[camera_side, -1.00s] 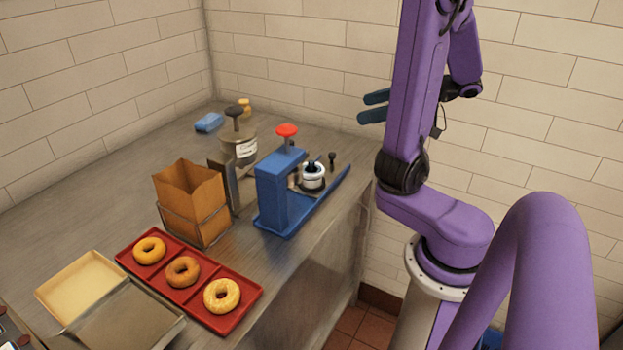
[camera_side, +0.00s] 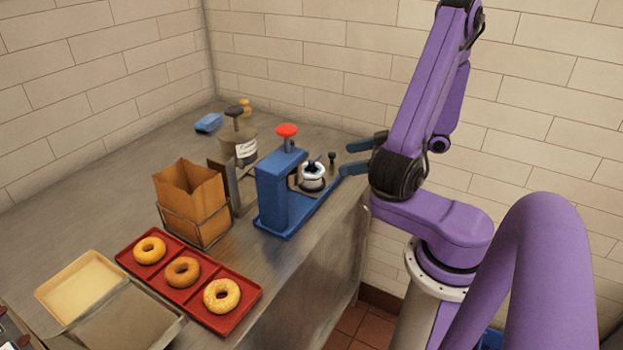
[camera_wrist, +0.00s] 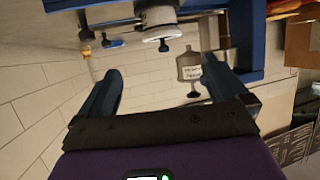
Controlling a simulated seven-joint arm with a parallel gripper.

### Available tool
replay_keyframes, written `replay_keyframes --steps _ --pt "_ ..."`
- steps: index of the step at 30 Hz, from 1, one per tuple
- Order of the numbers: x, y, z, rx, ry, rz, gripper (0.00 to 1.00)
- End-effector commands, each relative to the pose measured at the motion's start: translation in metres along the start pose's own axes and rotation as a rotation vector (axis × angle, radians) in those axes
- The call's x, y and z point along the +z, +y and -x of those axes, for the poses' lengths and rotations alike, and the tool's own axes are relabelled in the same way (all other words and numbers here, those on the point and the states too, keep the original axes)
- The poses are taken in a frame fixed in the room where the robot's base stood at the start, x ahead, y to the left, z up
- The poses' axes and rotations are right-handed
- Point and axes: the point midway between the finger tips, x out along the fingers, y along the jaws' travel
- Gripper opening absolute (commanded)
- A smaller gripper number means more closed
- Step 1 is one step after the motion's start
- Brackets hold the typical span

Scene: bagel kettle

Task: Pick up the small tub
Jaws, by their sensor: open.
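A small white round tub (camera_side: 312,180) with a dark centre sits at the blue stand (camera_side: 272,195) near the counter's right edge. It also shows at the top of the wrist view (camera_wrist: 160,32), beyond the fingers. My gripper (camera_side: 345,158) is open and empty, just to the right of the tub and slightly higher in the side view. In the wrist view, both dark blue fingers (camera_wrist: 163,68) are spread wide with nothing between them. The fingers look apart from the tub.
The blue stand has a red knob (camera_side: 287,130) on top. A labelled jar (camera_side: 244,150) in a metal holder stands behind it. A paper bag (camera_side: 190,200) and a red tray (camera_side: 193,305) with bagels are to the left. A small dark knob (camera_side: 332,156) stands near the tub.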

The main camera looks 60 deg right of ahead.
Motion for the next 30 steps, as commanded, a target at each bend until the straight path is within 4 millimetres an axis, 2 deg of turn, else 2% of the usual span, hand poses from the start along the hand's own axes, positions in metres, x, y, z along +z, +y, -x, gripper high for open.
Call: replay_keyframes --steps 3,12,16,23,30 --pt "0.000 -0.002 -0.022 -0.008 0.000 -0.001 1.00" --pt "0.000 -0.002 -0.068 -0.006 -0.001 0.001 1.00" --pt "0.000 -0.001 -0.082 -0.003 -0.001 0.001 1.00" --pt "0.001 -0.002 -0.092 -0.002 -0.001 -0.001 1.00" --pt "0.004 -0.006 -0.120 -0.004 -0.001 0.001 1.00"
